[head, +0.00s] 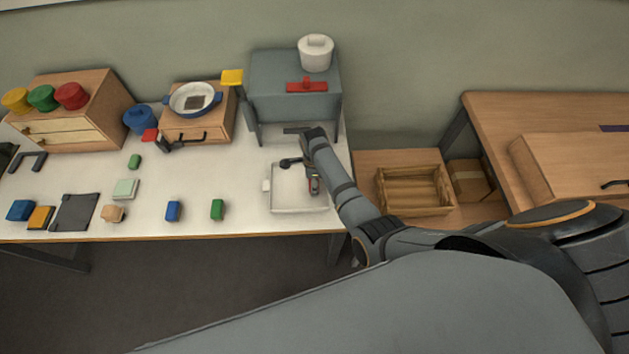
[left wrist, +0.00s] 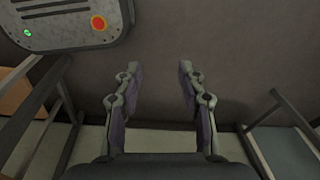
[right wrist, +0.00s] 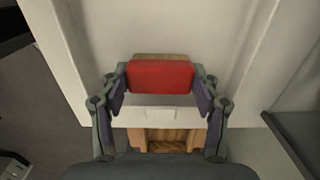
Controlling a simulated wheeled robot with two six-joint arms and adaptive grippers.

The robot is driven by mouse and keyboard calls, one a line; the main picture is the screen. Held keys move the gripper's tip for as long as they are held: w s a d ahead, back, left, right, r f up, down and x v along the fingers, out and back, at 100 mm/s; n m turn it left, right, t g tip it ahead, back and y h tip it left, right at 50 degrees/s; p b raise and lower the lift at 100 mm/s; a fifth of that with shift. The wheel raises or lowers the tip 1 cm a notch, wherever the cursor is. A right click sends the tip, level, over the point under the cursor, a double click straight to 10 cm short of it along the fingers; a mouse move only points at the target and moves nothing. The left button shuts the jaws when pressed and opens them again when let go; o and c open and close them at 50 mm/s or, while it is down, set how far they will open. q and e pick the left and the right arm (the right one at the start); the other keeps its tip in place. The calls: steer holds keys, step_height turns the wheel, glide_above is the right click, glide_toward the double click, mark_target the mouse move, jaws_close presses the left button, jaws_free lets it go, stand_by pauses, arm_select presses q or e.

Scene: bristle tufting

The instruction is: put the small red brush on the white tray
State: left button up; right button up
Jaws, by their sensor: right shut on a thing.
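The white tray (head: 300,209) lies at the right front of the white table. My right gripper (head: 313,186) is over its right part, pointing down. In the right wrist view the right gripper (right wrist: 160,82) is shut on the small red brush (right wrist: 160,76), with one finger at each end of its red body. A brown strip shows behind the red body. The white tray also fills much of that view (right wrist: 245,65). I cannot tell whether the brush touches the tray floor. My left gripper (left wrist: 158,85) is open and empty in the left wrist view, and outside the head view.
A grey stand (head: 290,100) with a red block-like piece (head: 306,86) and a white pot (head: 315,52) stands behind the tray. A wooden crate (head: 414,211) is to the right. Green (head: 217,209) and blue (head: 173,211) blocks lie left of the tray, with clear table between.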

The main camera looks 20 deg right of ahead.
steer(key=o, duration=1)
steer(key=shift+w+f, duration=0.1)
steer(key=shift+f, duration=0.05)
steer(key=shift+o, duration=1)
steer(key=shift+d, duration=0.1)
steer(key=shift+r, duration=0.25)
arm_select(q)
steer(key=shift+s+a+f, duration=0.2)
steer(key=shift+s, duration=0.25)
arm_select(e)
step_height(320, 180, up, 12)
